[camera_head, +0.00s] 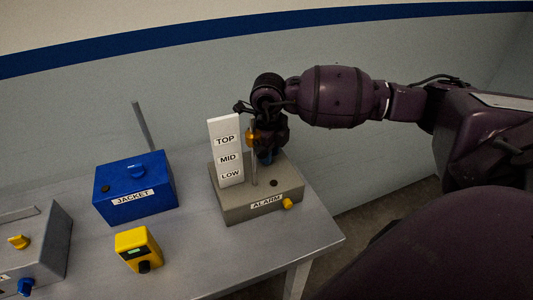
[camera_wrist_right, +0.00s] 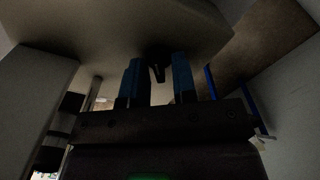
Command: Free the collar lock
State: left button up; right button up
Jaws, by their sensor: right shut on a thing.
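The grey ALARM box (camera_head: 235,208) stands on the table with a white board (camera_head: 226,150) marked TOP, MID and LOW. A thin upright rod (camera_head: 253,172) rises beside the board, with an orange collar (camera_head: 252,138) around it near TOP height. My right gripper (camera_head: 265,157) is just right of the collar, behind the rod, blue fingertips pointing down. In the right wrist view the fingers stand either side of a small dark part (camera_wrist_right: 157,66); its link to the collar is hidden. My left gripper is not in view.
A yellow knob (camera_head: 287,204) is on the ALARM box's front, and a dark round spot on its top. A blue JACKET box (camera_head: 137,205), a yellow device (camera_head: 137,248) and a grey box (camera_head: 45,243) stand to the left. The table's right edge is near.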

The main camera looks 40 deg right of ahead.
jog(key=shift+f+n+b, duration=0.1)
jog(key=shift+n+b, duration=0.25)
jog(key=shift+n, duration=0.65)
jog(key=n+b, duration=0.1)
jog(key=n, duration=0.2)
jog(key=shift+w+d+n, duration=0.1)
jog(key=shift+n, duration=0.2)
jog(key=n+b, duration=0.1)
jog(key=n, duration=0.1)
jog(key=shift+n, duration=0.3)
jog(key=shift+w+n+b, duration=0.1)
jog(key=shift+n+b, duration=0.5)
jog(key=shift+n, duration=0.5)
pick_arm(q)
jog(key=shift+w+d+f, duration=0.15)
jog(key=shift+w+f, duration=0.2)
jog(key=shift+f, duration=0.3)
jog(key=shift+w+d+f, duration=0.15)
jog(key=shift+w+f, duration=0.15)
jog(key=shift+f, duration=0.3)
pick_arm(e)
jog(key=shift+n, duration=0.3)
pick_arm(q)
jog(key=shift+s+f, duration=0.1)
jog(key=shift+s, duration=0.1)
pick_arm(e)
jog(key=shift+r, duration=0.2)
jog(key=o, duration=0.6)
